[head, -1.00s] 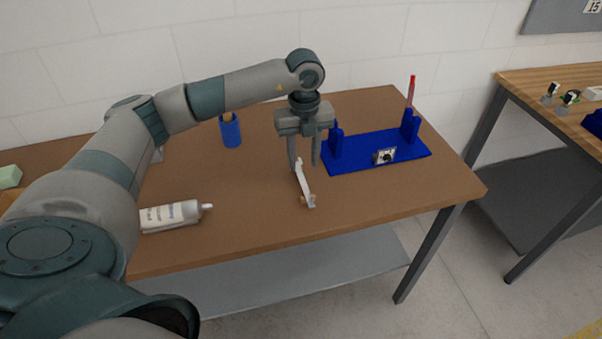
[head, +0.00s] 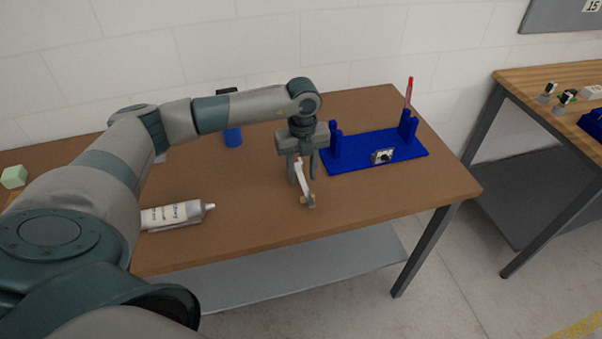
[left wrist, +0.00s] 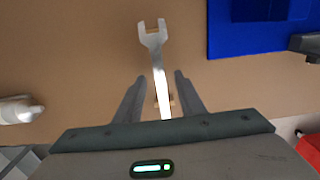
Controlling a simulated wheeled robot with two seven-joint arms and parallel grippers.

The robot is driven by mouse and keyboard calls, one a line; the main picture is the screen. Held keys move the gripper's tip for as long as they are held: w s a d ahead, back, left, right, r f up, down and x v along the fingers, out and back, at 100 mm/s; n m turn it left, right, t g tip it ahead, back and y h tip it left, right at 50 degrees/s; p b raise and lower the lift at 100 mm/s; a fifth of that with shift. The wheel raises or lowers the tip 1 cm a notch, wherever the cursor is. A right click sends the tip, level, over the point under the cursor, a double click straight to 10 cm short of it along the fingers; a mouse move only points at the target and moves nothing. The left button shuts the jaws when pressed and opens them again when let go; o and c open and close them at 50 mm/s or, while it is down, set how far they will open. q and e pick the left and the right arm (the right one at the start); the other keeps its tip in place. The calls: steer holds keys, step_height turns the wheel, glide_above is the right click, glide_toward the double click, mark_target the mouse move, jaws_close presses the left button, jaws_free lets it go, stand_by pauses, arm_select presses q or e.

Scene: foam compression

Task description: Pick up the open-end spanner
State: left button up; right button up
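The open-end spanner (head: 305,184) is a pale metal tool on the brown table, left of the blue fixture. In the left wrist view the spanner (left wrist: 154,58) points away from me, its open jaw at the far end. My left gripper (head: 303,179) points down over it. In the left wrist view its two fingers (left wrist: 158,84) stand on either side of the shaft, with a gap on each side. The gripper is open and holds nothing. A small brown block (left wrist: 171,100) shows at the near part of the shaft. My right gripper is not in view.
The blue fixture (head: 350,160) with upright posts and a red-tipped rod (head: 408,93) stands close on the right. A white tube (head: 172,215) lies at front left. The table's front right is clear.

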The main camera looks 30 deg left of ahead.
mark_target(302, 179)
arm_select(q)
steer(key=shift+f, duration=0.1)
stand_by(0.3)
steer(key=shift+c, duration=0.2)
jaws_close()
steer(key=shift+r+b, duration=0.35)
step_height(302, 179, up, 3)
steer(key=shift+r+b, duration=0.1)
steer(key=shift+b, duration=1)
steer(key=s+d+r+b, duration=0.4)
steer(key=d+r, duration=0.3)
steer(key=d, duration=0.3)
steer(key=shift+s+d, duration=0.3)
steer(key=shift+d, duration=0.05)
